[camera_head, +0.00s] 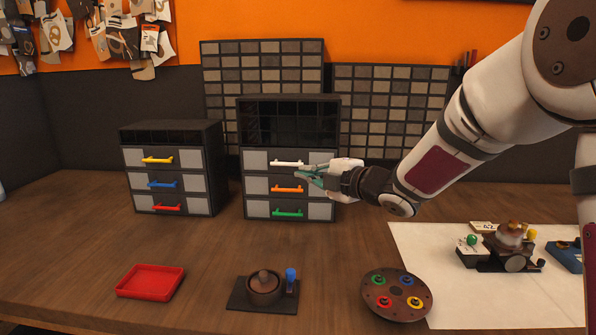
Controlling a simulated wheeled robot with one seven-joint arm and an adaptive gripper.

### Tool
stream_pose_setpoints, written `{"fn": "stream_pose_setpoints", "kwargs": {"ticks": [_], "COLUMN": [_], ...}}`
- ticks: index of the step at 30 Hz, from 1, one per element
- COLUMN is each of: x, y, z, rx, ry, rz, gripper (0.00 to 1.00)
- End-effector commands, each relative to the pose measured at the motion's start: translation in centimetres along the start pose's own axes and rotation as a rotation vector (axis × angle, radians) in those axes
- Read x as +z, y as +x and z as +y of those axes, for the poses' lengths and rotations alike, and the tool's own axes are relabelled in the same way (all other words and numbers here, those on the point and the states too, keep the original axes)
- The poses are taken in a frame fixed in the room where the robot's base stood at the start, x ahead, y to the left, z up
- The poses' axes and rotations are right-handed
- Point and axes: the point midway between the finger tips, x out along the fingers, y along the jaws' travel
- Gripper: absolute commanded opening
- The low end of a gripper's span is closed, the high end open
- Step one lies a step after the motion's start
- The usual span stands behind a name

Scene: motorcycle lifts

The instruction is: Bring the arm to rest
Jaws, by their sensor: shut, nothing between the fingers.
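My gripper (312,176) is shut and empty. It hangs in the air above the wooden workbench, at the middle of the picture. In the picture it overlaps the front of the taller drawer cabinet (289,110), between the white handle (287,163) and the orange handle (289,189). I cannot tell whether it touches the cabinet. My arm (440,160) reaches in from the upper right, angled down to the left. All drawers of this cabinet look shut.
A second drawer cabinet (173,134) stands to the left. A red tray (151,281), a black base with a brown pot (263,291) and a round disc with coloured rings (396,310) line the front. A mechanical assembly (500,247) stands on a white sheet (450,300). Bench between is clear.

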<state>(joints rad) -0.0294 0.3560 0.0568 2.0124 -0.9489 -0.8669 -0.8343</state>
Motion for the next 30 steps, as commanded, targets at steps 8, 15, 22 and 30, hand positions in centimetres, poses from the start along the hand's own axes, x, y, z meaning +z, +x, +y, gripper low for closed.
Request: {"fn": "stream_pose_setpoints", "kwargs": {"ticks": [8, 15, 22, 30], "x": [1.6, 4.4, 2.5, -5.9], "y": [-3.5, -13.9, -26.1, -38.3], "z": [1.8, 3.6, 1.0, -5.6], "rx": [-0.026, -0.071, -0.083, -0.123], "ry": [0.083, 0.418, 0.842, 1.381], "rz": [-0.147, -0.557, -0.905, -1.206], "gripper": [0.00, 0.00, 0.00, 0.00]}}
